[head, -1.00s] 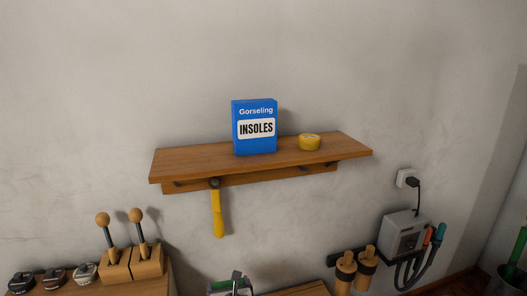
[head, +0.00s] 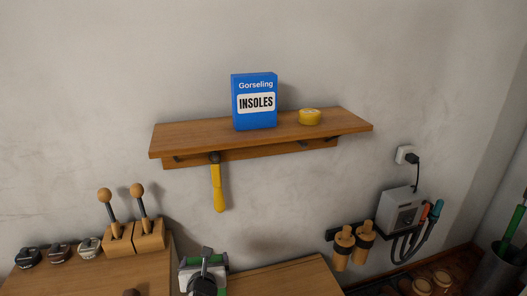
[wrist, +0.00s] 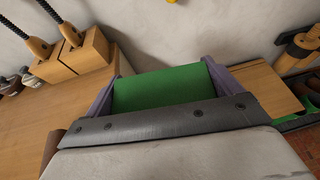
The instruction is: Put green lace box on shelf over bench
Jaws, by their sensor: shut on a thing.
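The green lace box (wrist: 158,90) shows in the wrist view as a plain green face between the two purple-grey fingers of my gripper (wrist: 162,76). My gripper is shut on it. In the head view my gripper (head: 204,272) is at the bottom, left of centre, below the shelf; only small green parts of the box show around it and the rest is hidden. The wooden shelf (head: 195,139) is on the wall above. It holds a blue insoles box (head: 255,117) near its middle and a yellow round tin or tape (head: 310,117) to the right.
A yellow-handled tool (head: 217,185) hangs under the shelf. The shelf's left part is bare. A grey device (head: 400,208) and wooden-handled tools (head: 343,245) are at right.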

